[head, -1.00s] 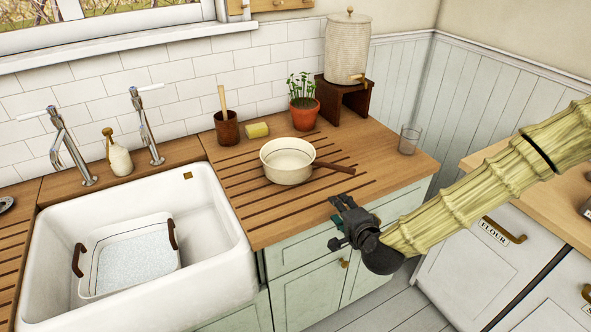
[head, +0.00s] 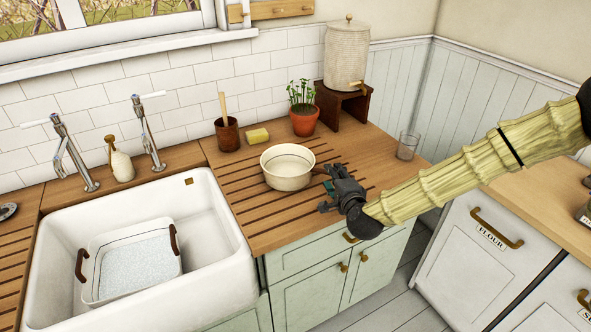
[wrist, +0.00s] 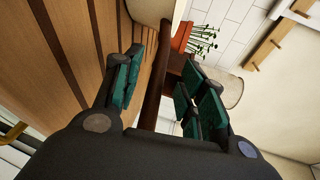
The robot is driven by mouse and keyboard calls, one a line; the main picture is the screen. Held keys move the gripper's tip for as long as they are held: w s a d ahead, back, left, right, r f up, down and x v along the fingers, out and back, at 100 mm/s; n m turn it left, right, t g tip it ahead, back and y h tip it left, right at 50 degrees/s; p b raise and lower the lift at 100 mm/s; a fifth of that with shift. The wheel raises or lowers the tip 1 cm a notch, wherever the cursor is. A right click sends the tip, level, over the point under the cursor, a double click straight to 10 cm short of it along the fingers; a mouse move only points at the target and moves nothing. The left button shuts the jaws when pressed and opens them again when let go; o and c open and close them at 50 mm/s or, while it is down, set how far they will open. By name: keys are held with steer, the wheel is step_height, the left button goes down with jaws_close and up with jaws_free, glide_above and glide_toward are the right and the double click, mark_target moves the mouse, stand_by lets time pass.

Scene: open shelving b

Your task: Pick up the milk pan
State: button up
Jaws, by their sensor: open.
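The milk pan (head: 287,168) is a cream pan standing upright on the grooved wooden drainboard, right of the sink. In the head view its handle is mostly hidden behind my gripper (head: 328,190), which is at the pan's right side. In the wrist view the brown handle (wrist: 154,85) runs between the two green-padded fingers of my gripper (wrist: 158,85). The fingers are open, with a visible gap on each side of the handle. A cream edge of the pan (wrist: 150,10) shows at the top of the wrist view.
A potted plant (head: 304,115), a sponge (head: 257,136) and a brown utensil pot (head: 228,134) stand behind the pan. A glass (head: 408,145) stands to the right. The white sink (head: 215,225) holds a basin (head: 133,292). The drainboard (head: 262,222) in front of the pan is clear.

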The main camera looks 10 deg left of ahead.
steer(key=shift+p+x, duration=0.45)
steer(key=shift+x, duration=1.2)
jaws_close()
